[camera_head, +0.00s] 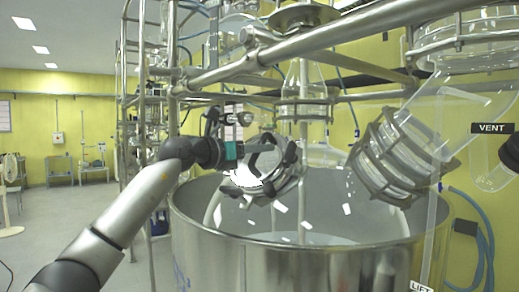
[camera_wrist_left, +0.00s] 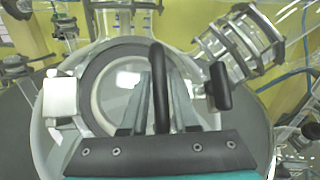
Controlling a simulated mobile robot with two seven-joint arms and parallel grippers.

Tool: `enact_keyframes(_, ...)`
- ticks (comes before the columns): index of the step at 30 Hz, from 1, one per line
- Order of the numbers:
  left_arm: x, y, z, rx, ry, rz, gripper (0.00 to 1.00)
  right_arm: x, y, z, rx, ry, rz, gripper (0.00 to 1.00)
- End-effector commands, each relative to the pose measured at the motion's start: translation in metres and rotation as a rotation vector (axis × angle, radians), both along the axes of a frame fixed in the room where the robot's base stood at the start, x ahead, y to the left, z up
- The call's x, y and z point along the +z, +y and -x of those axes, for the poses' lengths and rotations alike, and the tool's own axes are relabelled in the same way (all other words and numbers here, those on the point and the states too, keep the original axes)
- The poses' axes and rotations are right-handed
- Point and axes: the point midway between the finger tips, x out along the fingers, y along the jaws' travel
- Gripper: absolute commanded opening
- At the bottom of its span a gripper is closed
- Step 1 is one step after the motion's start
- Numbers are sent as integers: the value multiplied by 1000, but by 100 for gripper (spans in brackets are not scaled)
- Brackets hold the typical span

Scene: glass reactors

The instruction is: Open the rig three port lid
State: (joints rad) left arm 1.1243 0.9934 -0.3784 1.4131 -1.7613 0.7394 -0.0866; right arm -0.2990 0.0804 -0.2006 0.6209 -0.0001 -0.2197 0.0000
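The rig three port lid (camera_wrist_left: 105,85) is a round pale disc with a grey ring, on a glass port over the steel vessel; it also shows in the head view (camera_head: 243,180). It looks closed on its port. A black curved handle (camera_wrist_left: 160,75) stands across it. My left gripper (camera_head: 268,150) is at this lid. In the left wrist view its two grey fingers (camera_wrist_left: 160,100) lie close along both sides of the handle and look shut on it; the contact itself is hard to see. A black knob (camera_wrist_left: 220,86) sits right of the handle.
A large open steel vessel (camera_head: 300,262) stands below the gripper. A caged glass port (camera_head: 390,160) is close on the right, with steel pipes (camera_head: 300,45) above. A glass tube with a VENT label (camera_head: 492,128) is at far right. Open floor (camera_head: 60,225) lies at left.

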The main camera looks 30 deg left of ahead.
Motion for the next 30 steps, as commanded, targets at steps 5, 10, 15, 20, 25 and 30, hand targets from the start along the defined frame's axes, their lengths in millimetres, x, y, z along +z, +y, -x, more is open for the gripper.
enact_keyframes(5,0,0,0,0,0,0,7,0,0,0,0,1,0,100)
enact_keyframes(10,0,0,0,0,0,0,0,0,0,1,0,1,0,100)
enact_keyframes(15,0,0,0,0,0,0,0,0,0,1,0,2,0,100)
enact_keyframes(20,0,0,0,0,0,0,0,0,-1,1,-1,2,0,100)
enact_keyframes(25,0,0,0,0,1,0,0,0,-1,1,-1,2,0,100)
enact_keyframes(30,0,0,0,0,1,0,0,0,-1,1,-1,3,1,100)
